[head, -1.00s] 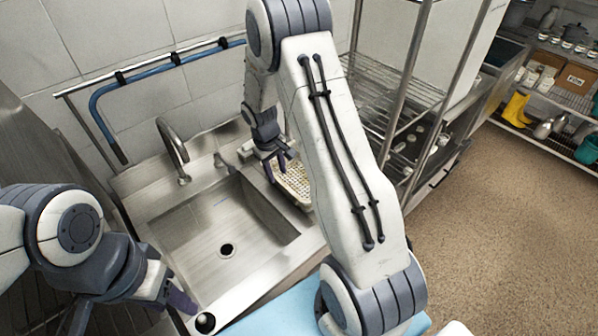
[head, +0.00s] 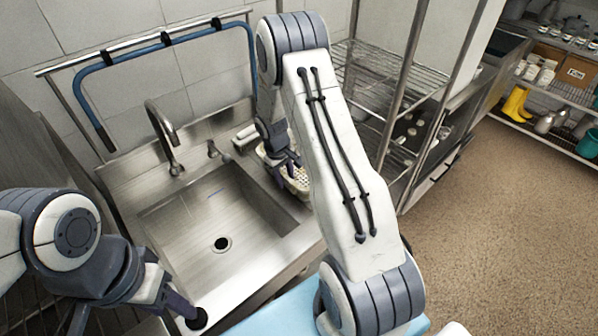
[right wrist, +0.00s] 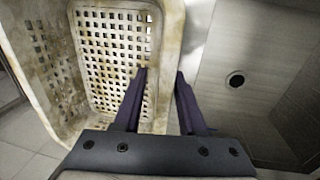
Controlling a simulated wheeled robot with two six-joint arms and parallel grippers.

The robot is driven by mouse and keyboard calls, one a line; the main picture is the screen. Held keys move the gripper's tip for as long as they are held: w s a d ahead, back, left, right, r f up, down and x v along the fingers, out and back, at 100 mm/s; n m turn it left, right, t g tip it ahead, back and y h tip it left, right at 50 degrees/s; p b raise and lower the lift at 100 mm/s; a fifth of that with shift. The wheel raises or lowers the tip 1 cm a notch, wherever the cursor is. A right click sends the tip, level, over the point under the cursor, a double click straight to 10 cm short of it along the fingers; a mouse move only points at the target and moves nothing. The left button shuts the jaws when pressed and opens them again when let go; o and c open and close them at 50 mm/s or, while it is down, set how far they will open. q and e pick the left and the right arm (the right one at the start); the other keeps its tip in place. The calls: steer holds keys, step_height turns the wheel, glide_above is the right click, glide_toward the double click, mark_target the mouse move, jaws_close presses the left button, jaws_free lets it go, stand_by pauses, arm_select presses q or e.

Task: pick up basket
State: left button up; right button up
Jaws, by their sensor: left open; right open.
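A cream perforated basket (head: 299,184), stained brown, stands on the counter right of the sink, partly hidden behind my right arm in the head view. In the right wrist view the basket (right wrist: 90,14) fills the left half, and I see into it. My right gripper (head: 288,165) is open at the basket. In its wrist view the fingers (right wrist: 162,74) straddle the basket's right wall, one over the inside and one outside. I cannot tell whether they touch it. My left gripper (head: 132,312) is open and empty at the lower left, in front of the sink, away from the basket.
The steel sink (head: 205,205) with a tap (head: 165,140) and a drain hole lies left of the basket. A wire rack (head: 385,85) stands right behind my right arm. A blue hose (head: 165,45) hangs on the wall rail. The floor at right is open.

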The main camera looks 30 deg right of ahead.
steer(key=shift+f, duration=0.45)
steer(key=shift+r, duration=0.1)
jaws_close()
steer(key=shift+r, duration=0.1)
